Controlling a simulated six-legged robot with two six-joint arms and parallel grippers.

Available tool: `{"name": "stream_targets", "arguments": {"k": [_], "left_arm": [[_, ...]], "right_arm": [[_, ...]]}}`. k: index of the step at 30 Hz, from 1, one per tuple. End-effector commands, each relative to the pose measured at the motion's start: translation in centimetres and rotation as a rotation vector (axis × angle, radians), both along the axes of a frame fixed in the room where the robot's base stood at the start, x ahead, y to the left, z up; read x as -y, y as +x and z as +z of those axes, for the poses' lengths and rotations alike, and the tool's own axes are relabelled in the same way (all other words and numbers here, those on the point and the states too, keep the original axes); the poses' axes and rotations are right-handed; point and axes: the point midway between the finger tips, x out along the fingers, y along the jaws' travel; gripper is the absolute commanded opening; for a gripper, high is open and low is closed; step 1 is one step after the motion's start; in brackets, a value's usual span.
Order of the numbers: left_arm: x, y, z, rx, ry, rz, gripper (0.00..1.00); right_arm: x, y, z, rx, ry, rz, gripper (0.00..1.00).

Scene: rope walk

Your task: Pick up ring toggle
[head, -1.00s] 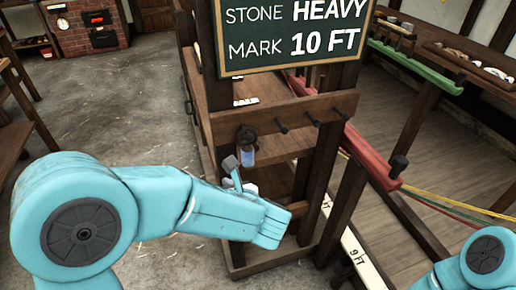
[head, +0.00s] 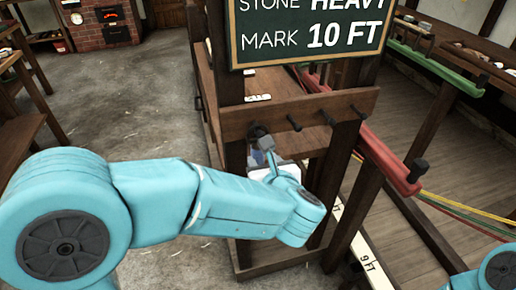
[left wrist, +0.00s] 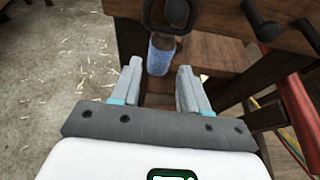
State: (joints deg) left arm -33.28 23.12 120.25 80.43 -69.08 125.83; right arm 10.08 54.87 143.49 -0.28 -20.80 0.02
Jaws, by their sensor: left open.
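The ring toggle (left wrist: 161,52) hangs from the wooden rail: a dark ring at the top, a brownish piece below it and a pale blue lower end. In the head view it is mostly hidden behind my left gripper (head: 268,150). In the left wrist view, my left gripper (left wrist: 159,72) is open, with its two grey fingers pointing at the toggle. The blue end shows between the fingertips, nearer the left one; I cannot tell whether they touch it. My right gripper is out of view; only part of that arm shows at the lower right.
The wooden rail (head: 235,124) carries several dark pegs close to my gripper. A chalkboard (head: 300,40) stands above it. A red bar (head: 385,160) lies to the right, with yellow and green ropes beyond. Open floor (head: 120,110) lies to the left.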

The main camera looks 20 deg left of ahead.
Motion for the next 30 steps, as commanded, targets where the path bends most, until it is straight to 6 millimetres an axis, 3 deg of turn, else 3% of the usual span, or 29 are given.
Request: {"name": "stream_targets", "arguments": {"k": [16, 26, 30], "left_arm": [[-3.6, 5.9, -2.4, -0.002, 0.001, 0.001, 0.45], [-4.0, 6.7, -2.8, 0.000, 0.000, -0.002, 0.45], [-4.0, 6.7, -2.8, 0.000, 0.000, -0.002, 0.05]], "right_arm": [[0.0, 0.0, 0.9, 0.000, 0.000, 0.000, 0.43], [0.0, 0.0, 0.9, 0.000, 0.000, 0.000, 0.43], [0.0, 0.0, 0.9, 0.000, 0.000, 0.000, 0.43]]}}
